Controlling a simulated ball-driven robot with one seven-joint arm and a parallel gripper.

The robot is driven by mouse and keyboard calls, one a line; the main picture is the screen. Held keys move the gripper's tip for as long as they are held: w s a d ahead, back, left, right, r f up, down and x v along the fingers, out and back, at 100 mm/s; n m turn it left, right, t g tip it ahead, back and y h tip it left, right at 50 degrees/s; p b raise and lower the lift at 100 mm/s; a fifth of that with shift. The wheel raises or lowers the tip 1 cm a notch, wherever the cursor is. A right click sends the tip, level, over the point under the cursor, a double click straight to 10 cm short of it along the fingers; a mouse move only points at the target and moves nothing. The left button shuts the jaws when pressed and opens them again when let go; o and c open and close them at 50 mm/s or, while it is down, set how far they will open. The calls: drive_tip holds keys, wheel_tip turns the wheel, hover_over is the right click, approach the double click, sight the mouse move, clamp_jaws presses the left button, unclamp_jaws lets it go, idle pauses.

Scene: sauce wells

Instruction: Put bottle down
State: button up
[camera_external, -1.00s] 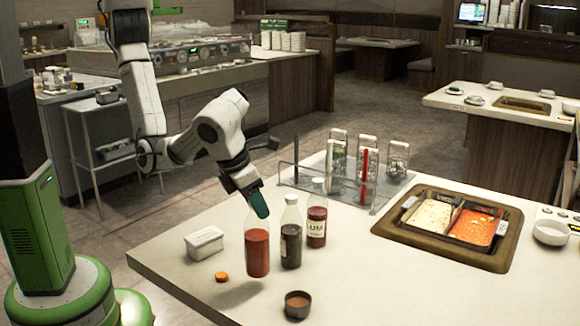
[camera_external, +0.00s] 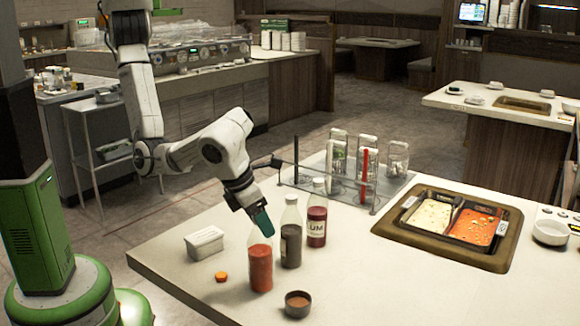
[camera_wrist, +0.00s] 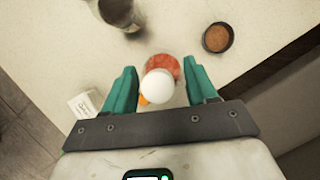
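The bottle of red sauce (camera_external: 260,270) is a clear bottle with a pale top. It stands nearly upright at the left front of the counter, its base at or very near the surface. My gripper (camera_external: 263,221) has its teal fingers around the upper part of this bottle. In the wrist view the round white top of the bottle (camera_wrist: 159,84) lies between the fingers of my gripper (camera_wrist: 160,85), with the red sauce beyond. The fingers are apart by about the bottle's width and look shut on its clear upper body; contact is hard to see.
A dark-sauce bottle (camera_external: 291,245) and a labelled red bottle (camera_external: 317,228) stand close at the right. A white box (camera_external: 204,242), an orange cap (camera_external: 221,276) and a small brown-filled bowl (camera_external: 298,304) are nearby. A rack (camera_external: 345,186) stands behind.

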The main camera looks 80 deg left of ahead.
drive_tip(key=shift+o, duration=0.4)
drive_tip(key=shift+r, duration=0.1)
drive_tip(key=shift+s+r, duration=0.1)
drive_tip(key=shift+r, duration=0.2)
drive_tip(key=p+v, duration=0.7)
drive_tip(key=v, duration=0.4)
drive_tip(key=shift+r, duration=0.2)
drive_tip(key=shift+s, duration=0.1)
